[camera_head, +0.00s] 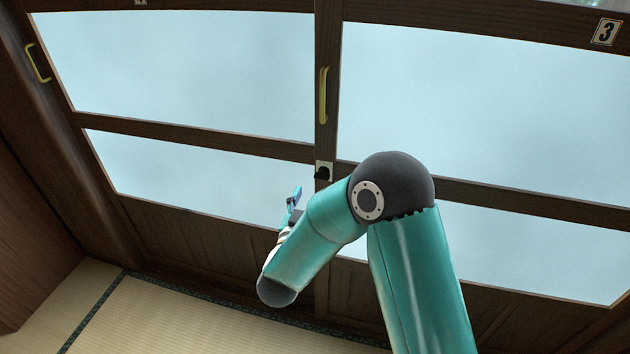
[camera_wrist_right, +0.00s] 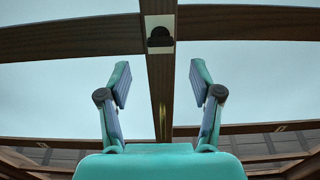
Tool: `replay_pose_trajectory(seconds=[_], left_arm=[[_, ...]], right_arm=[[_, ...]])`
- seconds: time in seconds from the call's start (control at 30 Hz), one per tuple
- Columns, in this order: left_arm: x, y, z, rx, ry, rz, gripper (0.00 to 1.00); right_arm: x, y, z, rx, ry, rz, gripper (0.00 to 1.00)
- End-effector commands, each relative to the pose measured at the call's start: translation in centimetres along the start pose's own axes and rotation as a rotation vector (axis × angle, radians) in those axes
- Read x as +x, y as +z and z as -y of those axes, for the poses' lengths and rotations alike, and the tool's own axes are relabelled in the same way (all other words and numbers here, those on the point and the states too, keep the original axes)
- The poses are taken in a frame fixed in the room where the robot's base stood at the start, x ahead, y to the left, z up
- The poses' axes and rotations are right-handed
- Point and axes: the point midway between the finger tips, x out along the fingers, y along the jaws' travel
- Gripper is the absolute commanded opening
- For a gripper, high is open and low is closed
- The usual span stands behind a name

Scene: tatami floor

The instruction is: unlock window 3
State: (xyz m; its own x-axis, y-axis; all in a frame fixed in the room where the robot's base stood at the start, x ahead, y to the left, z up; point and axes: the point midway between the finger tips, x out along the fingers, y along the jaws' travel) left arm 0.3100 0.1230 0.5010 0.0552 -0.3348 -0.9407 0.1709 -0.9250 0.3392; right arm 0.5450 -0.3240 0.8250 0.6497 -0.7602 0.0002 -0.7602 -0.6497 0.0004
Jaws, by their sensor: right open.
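Window 3 is the right-hand sliding panel of pale glass (camera_head: 480,110) in a dark wooden frame, with a plate reading "3" (camera_head: 605,32) at its top right. A small lock with a black knob on a light plate (camera_head: 323,172) sits on the centre post, below a brass handle (camera_head: 323,95). In the right wrist view the lock's dark knob (camera_wrist_right: 160,37) is beyond and above the fingertips, midway between them. My right gripper (camera_head: 294,197) is just left of and below the lock, apart from it. Its fingers (camera_wrist_right: 160,83) are spread with nothing between them. My left gripper is out of view.
Another glass panel (camera_head: 180,70) with a brass handle (camera_head: 38,62) at its left edge adjoins the centre post. Tatami floor (camera_head: 190,320) lies below. A dark wooden wall (camera_head: 30,235) stands at the left. My right arm covers part of the window's lower frame.

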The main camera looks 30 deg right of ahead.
Motion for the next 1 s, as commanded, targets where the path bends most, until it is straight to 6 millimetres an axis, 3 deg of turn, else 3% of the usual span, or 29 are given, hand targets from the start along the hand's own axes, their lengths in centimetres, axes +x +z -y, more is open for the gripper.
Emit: replay_pose_trajectory(seconds=[0.1, 0.33, 0.5, 0.8, 1.0], left_arm=[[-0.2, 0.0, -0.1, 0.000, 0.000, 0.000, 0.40], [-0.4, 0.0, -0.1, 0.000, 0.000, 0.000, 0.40], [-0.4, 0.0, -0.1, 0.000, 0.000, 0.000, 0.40], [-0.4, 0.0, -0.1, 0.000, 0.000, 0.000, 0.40], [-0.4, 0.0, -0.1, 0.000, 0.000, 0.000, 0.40]], right_arm=[[2.6, 0.0, -0.1, 0.001, 0.005, -0.001, 0.65], [6.1, 0.0, 0.0, 0.001, 0.001, 0.000, 0.65], [7.1, 0.0, 0.0, 0.001, 0.000, 0.001, 0.65], [7.2, 0.1, 0.0, 0.000, -0.001, 0.001, 0.65], [7.2, 0.1, 0.0, 0.000, 0.000, 0.001, 0.31]])
